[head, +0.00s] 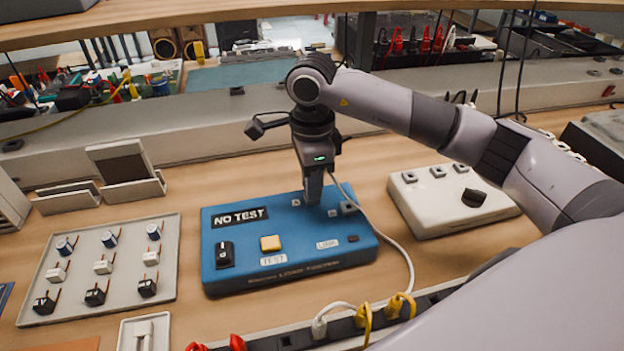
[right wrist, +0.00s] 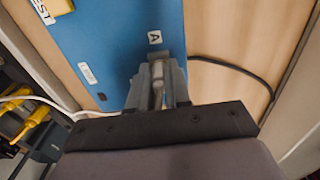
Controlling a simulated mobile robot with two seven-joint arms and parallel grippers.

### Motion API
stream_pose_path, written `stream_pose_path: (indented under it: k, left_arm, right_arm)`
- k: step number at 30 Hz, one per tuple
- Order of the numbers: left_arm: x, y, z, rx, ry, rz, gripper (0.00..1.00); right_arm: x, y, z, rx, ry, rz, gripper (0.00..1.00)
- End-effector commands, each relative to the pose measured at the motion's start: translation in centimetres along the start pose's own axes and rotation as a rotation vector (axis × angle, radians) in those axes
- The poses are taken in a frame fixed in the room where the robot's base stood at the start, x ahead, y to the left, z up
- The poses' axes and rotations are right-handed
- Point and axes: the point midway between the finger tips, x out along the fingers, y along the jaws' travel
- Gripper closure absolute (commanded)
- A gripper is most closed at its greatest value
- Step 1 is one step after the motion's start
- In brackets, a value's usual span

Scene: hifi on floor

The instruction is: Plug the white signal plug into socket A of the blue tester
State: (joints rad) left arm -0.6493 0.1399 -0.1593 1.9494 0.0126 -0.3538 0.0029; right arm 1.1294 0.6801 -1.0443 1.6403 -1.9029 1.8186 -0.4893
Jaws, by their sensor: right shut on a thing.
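The blue tester (head: 290,262) lies on the wooden bench, with a dark "NO TEST" display, a black switch and a yellow button. My right gripper (head: 312,198) points down at the tester's back right part, beside the "A" label. In the right wrist view its fingers (right wrist: 158,88) are shut on the white signal plug (right wrist: 158,72), close to the "A" label (right wrist: 154,37). The fingers cover socket A, so I cannot tell whether the plug is in it or above it. A grey socket (head: 348,208) shows right of the gripper. My left gripper is not in view.
A white cable (head: 395,245) runs from the gripper area around the tester's right side to a black power strip (head: 335,332) with yellow plugs. A tray of small parts (head: 80,285) lies left. A white box with a black knob (head: 450,205) stands right.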

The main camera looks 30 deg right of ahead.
Motion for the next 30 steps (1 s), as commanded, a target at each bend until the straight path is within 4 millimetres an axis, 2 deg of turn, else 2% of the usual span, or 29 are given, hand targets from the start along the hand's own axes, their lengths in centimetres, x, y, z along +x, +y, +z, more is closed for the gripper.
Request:
stream_pose_path:
  k: [13, 14, 15, 16, 25, 30]
  left_arm:
    - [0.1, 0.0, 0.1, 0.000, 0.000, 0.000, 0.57]
    - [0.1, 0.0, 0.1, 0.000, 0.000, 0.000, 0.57]
    - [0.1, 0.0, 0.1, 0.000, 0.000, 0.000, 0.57]
    - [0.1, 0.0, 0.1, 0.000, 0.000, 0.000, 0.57]
    - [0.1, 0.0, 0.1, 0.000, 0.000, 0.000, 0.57]
    - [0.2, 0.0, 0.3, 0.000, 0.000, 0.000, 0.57]
  right_arm:
    - [0.1, 0.0, 0.0, 0.000, 0.000, 0.000, 1.00]
    - [0.1, 0.0, 0.0, 0.000, 0.000, 0.000, 0.72]
    - [0.1, 0.0, 0.0, 0.000, 0.000, 0.000, 0.59]
    - [0.1, 0.0, 0.0, 0.000, 0.000, 0.000, 0.52]
    - [-0.1, 0.0, 0.0, 0.000, 0.000, -0.001, 0.52]
    - [-2.0, -0.1, 0.1, 0.000, -0.002, -0.005, 0.52]
